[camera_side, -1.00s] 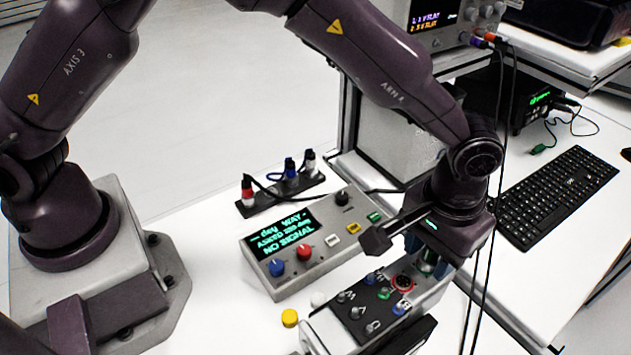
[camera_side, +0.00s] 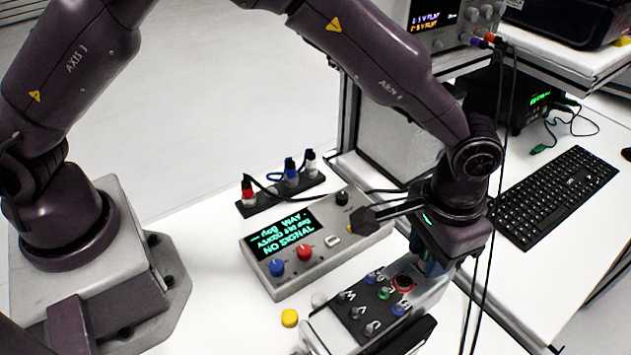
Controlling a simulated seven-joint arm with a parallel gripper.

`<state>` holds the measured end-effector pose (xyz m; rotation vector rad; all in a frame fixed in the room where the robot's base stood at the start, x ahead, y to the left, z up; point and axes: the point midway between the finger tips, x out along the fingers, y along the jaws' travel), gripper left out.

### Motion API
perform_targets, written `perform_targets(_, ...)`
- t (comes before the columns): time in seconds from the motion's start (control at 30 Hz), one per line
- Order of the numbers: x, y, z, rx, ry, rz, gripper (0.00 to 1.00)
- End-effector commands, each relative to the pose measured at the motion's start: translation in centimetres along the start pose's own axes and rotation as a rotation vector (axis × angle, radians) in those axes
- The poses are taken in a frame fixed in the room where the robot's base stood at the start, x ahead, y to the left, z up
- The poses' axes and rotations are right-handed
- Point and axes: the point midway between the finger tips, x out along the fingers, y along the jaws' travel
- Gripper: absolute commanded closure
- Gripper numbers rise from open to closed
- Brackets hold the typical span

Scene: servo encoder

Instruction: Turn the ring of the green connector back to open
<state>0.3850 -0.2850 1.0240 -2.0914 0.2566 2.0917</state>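My gripper (camera_side: 428,267) points down at the far right end of the grey servo unit (camera_side: 345,327), at its row of round sockets. Its fingers show only as a small bluish-grey piece below the dark gripper body. I cannot tell whether they are open or shut, or whether they touch a connector. No green connector with a ring can be made out; the gripper may hide it. A green-rimmed socket (camera_side: 384,293) and a red-rimmed socket (camera_side: 404,282) show on the unit's dark top panel, left of the fingers.
A grey control box (camera_side: 300,278) with a screen reading "NO SIGNAL" stands left of the gripper. Behind it, a black holder (camera_side: 270,199) carries red, blue and white plugs. Black cables (camera_side: 487,240) hang right of the gripper, near a keyboard (camera_side: 560,198).

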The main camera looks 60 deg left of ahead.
Motion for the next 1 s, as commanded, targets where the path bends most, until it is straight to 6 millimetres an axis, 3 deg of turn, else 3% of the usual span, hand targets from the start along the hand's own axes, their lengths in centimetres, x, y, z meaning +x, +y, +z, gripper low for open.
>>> perform_targets(0.3,-0.02,0.01,0.00,-0.010,0.000,0.000,0.85)
perform_targets(0.67,-0.03,0.03,0.00,-0.460,0.001,0.000,0.85)
perform_targets(1.0,-0.03,-0.01,-0.02,-0.490,0.001,0.000,0.85)
